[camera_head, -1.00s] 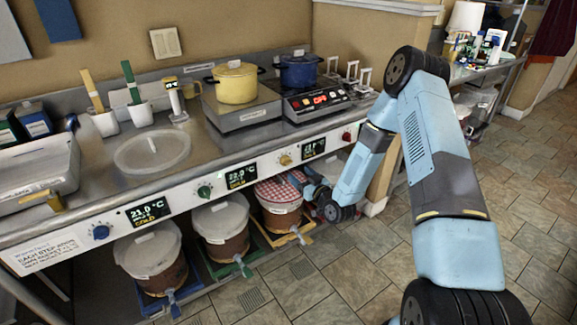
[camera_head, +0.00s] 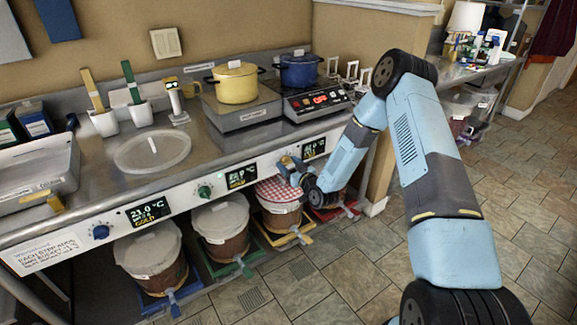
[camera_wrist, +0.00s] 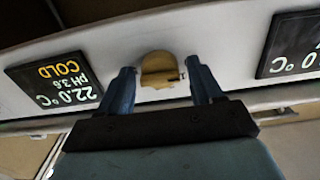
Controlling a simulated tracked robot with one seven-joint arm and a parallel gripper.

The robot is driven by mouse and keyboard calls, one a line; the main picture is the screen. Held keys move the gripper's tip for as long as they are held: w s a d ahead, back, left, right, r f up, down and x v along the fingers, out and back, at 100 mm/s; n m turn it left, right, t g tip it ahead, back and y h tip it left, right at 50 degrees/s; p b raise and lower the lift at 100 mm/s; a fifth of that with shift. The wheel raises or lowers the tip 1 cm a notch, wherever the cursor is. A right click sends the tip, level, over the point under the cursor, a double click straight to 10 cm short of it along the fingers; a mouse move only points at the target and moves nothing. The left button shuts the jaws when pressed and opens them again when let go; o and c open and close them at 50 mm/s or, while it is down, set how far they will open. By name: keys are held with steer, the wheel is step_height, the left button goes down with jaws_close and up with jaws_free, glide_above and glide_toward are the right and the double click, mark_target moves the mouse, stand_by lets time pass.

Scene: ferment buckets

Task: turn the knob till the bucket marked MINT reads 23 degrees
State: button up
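My gripper (camera_head: 288,166) is at the front panel, by the yellow knob. In the wrist view the yellow knob (camera_wrist: 158,70) sits between the two blue fingers of my open gripper (camera_wrist: 162,78), with a gap on each side. The display (camera_wrist: 55,82) to the left there is upside down and reads 22.0 °C, pH 3.6, COLD. In the head view, the left display (camera_head: 148,212) reads 23.0 °C; the middle display (camera_head: 240,176) and right display (camera_head: 313,148) are too small to read surely. Buckets stand below; I cannot make out MINT on any label.
The blue knob (camera_head: 101,232) and green knob (camera_head: 204,191) are further left. Below are a left bucket (camera_head: 150,258), a middle bucket (camera_head: 222,228) and a checkered-cloth bucket (camera_head: 279,208). A yellow pot (camera_head: 236,86) and blue pot (camera_head: 298,72) stand on the counter.

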steer(key=c, duration=0.9)
steer(key=shift+a, duration=0.15)
steer(key=shift+m, duration=3.5)
steer(key=shift+d, duration=0.2)
steer(key=o, duration=1.1)
steer(key=shift+c, duration=0.2)
